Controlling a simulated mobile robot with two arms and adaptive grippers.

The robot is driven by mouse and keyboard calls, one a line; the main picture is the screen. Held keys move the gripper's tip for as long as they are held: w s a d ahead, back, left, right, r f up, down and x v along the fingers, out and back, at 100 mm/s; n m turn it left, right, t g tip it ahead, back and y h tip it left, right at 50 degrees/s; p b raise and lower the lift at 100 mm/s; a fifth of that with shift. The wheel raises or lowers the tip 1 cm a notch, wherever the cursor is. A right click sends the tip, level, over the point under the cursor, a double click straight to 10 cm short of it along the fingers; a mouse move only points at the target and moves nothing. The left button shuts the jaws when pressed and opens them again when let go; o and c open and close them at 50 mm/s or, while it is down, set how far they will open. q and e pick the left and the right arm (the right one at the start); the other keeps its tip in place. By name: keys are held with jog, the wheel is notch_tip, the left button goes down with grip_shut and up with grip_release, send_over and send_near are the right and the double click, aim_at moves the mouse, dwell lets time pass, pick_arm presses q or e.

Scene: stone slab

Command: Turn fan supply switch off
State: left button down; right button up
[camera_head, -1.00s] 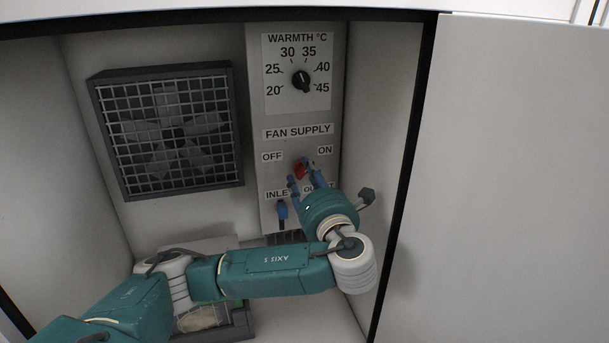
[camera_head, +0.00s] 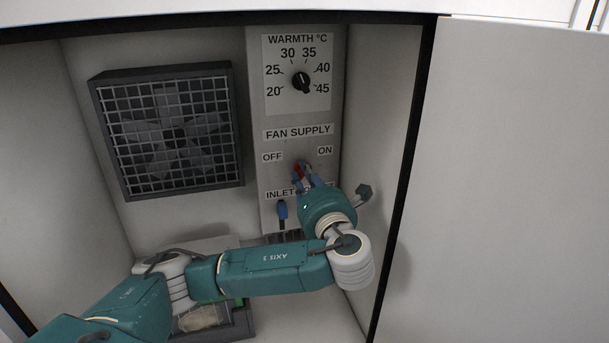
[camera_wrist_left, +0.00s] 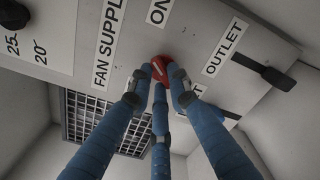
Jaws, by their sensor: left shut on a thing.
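The red fan supply switch (camera_head: 298,167) sits on the grey panel (camera_head: 329,116) below the FAN SUPPLY label, between the OFF label (camera_head: 272,157) at left and the ON label (camera_head: 325,150) at right. My left gripper (camera_head: 302,178) has its blue fingers closed around the switch. In the left wrist view the round red switch (camera_wrist_left: 160,68) with a pale mark shows between the three fingertips of the gripper (camera_wrist_left: 160,84). The fingers partly hide it in the head view, so its exact pointing is hard to read. My right gripper is out of view.
Above is the black warmth dial (camera_head: 301,81). A blue inlet lever (camera_head: 282,212) hangs close below left of the gripper. In the left wrist view a black lever (camera_wrist_left: 264,70) is beside OUTLET. A caged fan (camera_head: 170,130) is at left. The cabinet's right wall is close to my arm.

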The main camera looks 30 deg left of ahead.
pick_arm(q)
jog(key=n+p, duration=0.2)
jog(key=n, duration=0.1)
jog(key=shift+n, duration=0.4)
jog(key=n, duration=0.1)
jog(key=n+p, duration=0.1)
jog(key=n, duration=0.1)
jog(key=shift+f+n, duration=0.25)
jog(key=shift+n, duration=0.05)
jog(key=n, duration=0.3)
jog(key=shift+f+n, duration=0.1)
jog(key=shift+n, duration=0.2)
jog(key=n, duration=0.4)
jog(key=shift+d+n, duration=0.1)
jog(key=shift+n, duration=0.2)
jog(key=c, duration=1.6)
grip_release()
jog(key=shift+c, duration=0.2)
jog(key=v, duration=1.2)
